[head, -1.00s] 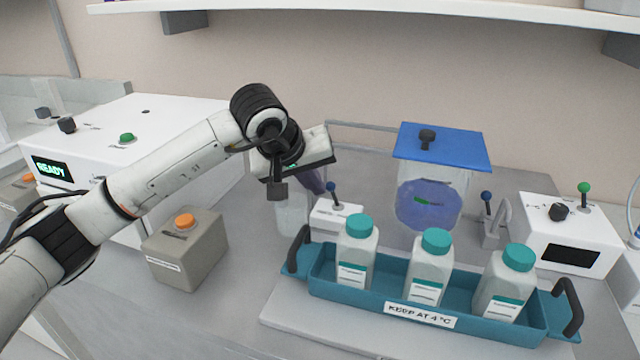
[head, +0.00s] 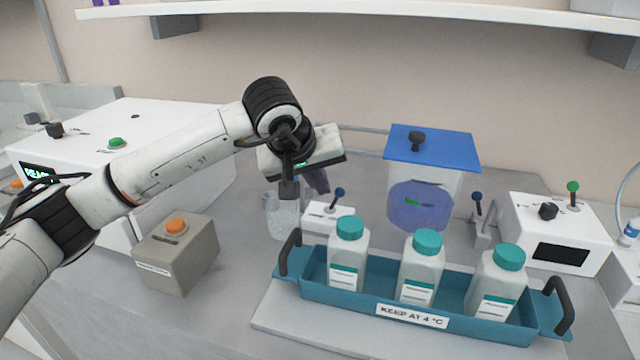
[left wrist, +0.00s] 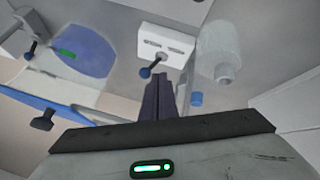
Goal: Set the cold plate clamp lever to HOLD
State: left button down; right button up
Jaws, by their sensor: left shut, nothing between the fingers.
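A small white box (head: 322,222) stands behind the tray's left end, with a blue-knobbed lever (head: 339,192) on it. The lever leans right in the head view; the box's markings are too small to read. In the left wrist view the box (left wrist: 165,45) and blue knob (left wrist: 146,72) lie just beyond the fingertips. My left gripper (head: 320,188) is shut and empty, its dark purple fingers just left of the knob. In the left wrist view the gripper (left wrist: 157,78) is close beside the knob; contact is unclear. My right gripper is out of view.
A teal tray (head: 375,308) with three capped bottles sits on a pale plate (head: 275,322) in front. A clear vessel (head: 280,215) stands left of the box. A blue-lidded container (head: 432,147), another blue-knobbed lever (head: 477,198) and a white device (head: 550,230) are right.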

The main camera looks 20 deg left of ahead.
pick_arm(q)
jog(key=shift+r+p, duration=0.3)
jog(key=shift+r, duration=0.35)
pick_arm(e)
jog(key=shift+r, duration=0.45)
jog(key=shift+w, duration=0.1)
pick_arm(q)
jog(key=s+d+r+p, duration=0.3)
jog(key=s+d+r, duration=0.1)
jog(key=r, duration=0.3)
jog(key=shift+s+d, duration=0.15)
jog(key=shift+s, duration=0.75)
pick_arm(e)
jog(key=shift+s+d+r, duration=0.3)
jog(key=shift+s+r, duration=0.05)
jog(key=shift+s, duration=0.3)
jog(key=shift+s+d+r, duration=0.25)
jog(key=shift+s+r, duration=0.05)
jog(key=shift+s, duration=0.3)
